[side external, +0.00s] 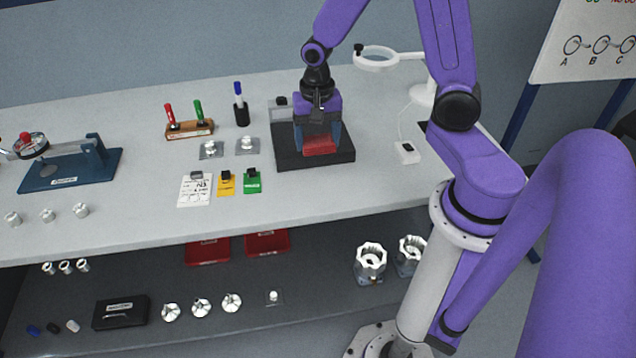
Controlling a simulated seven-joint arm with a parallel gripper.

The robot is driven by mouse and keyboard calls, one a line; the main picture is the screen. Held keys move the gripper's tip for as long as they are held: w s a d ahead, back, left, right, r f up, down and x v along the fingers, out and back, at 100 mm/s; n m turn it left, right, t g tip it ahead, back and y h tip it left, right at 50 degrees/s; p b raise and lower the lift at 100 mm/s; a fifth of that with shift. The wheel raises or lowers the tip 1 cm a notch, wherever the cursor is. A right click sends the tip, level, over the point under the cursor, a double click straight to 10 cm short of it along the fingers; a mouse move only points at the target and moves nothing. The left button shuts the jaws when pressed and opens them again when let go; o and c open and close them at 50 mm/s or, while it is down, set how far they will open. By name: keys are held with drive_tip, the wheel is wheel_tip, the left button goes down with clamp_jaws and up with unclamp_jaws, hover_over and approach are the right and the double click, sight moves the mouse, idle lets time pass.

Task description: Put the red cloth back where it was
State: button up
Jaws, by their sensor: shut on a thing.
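The red cloth (320,147) shows as a folded red block between the fingertips of my gripper (319,139). My gripper points down and is shut on the cloth. The cloth is over the front part of a black slab (287,160) on the bench. I cannot tell whether it touches the slab. My gripper hides part of the slab and part of the cloth.
Left of the slab are metal parts on grey plates (247,145), cards with black clips (252,181), a pen cup (242,116) and a wooden marker rack (190,130). A ring lamp (420,94) stands at right. Two red trays (208,251) lie on the lower shelf.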

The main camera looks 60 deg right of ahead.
sight(318, 185)
drive_tip(key=shift+s+a+f, duration=0.3)
drive_tip(key=shift+a+f, duration=0.1)
drive_tip(key=shift+f, duration=1.05)
drive_tip(key=shift+s+a+f, duration=0.3)
drive_tip(key=shift+a+f, duration=0.1)
drive_tip(key=shift+f, duration=1.05)
drive_tip(key=shift+s+a+f, duration=0.3)
drive_tip(key=shift+a+f, duration=0.1)
drive_tip(key=shift+f, duration=1.05)
drive_tip(key=o, duration=1)
drive_tip(key=shift+f, duration=0.15)
wheel_tip(318, 185, up, 12)
drive_tip(key=s+a+r+n, duration=0.1)
drive_tip(key=s+r+n, duration=0.1)
drive_tip(key=s+n, duration=0.3)
drive_tip(key=s+a+r+n, duration=0.2)
drive_tip(key=s+n, duration=0.4)
drive_tip(key=n, duration=0.3)
drive_tip(key=s+a+r+n, duration=0.2)
drive_tip(key=s+r+n, duration=0.1)
drive_tip(key=s+n, duration=0.3)
drive_tip(key=shift+s+a+n, duration=0.1)
drive_tip(key=shift+s+n, duration=0.15)
drive_tip(key=shift+n, duration=0.65)
